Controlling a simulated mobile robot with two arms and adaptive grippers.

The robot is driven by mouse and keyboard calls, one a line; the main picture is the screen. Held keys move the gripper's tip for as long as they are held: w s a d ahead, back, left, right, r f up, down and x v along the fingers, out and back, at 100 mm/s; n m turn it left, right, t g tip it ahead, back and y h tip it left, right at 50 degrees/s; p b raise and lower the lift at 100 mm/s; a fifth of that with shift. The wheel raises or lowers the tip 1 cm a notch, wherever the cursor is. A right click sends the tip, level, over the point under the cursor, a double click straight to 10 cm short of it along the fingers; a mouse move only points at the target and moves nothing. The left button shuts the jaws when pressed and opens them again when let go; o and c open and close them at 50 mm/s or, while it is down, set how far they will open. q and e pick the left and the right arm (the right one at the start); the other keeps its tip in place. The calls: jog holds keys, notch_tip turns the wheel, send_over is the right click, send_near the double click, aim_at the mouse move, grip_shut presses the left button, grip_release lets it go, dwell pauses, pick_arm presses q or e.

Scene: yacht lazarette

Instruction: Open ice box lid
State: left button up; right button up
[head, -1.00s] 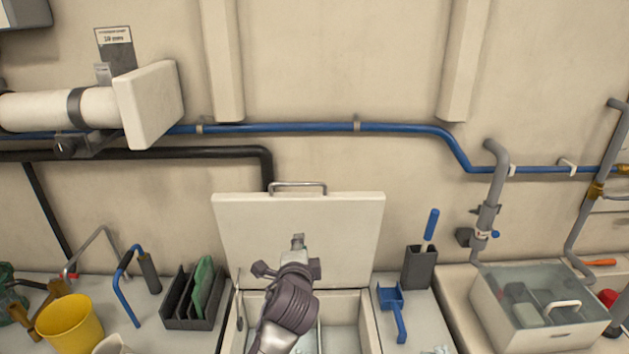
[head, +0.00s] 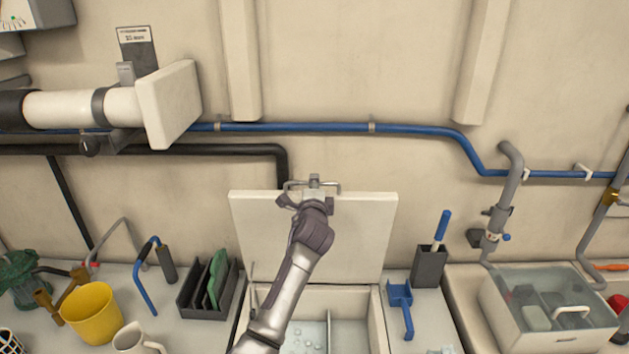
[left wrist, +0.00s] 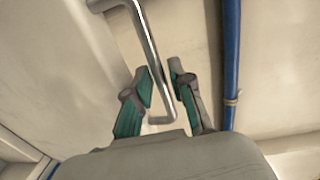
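The ice box lid (head: 255,230), a cream panel, stands raised and nearly upright behind the ice box (head: 362,305). The box is open below it, with ice and a divider visible inside. A metal bar handle (head: 331,184) is at the lid's top edge. My left gripper (head: 314,183) is at this handle, its arm reaching up in front of the lid. In the left wrist view, the open fingers (left wrist: 158,75) are on either side of the handle bar (left wrist: 150,45), with gaps visible. My right gripper is not in view.
Left of the box are a dark rack (head: 190,306), a yellow bucket (head: 92,315) and a white jug (head: 133,340). Right are a blue scoop (head: 402,300), a brush holder (head: 428,266) and a clear-topped bin (head: 550,310). A blue pipe (head: 300,127) crosses the wall above the lid.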

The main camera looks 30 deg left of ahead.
pick_arm(q)
jog(key=shift+w+a, duration=0.3)
jog(key=shift+w, duration=0.2)
grip_shut()
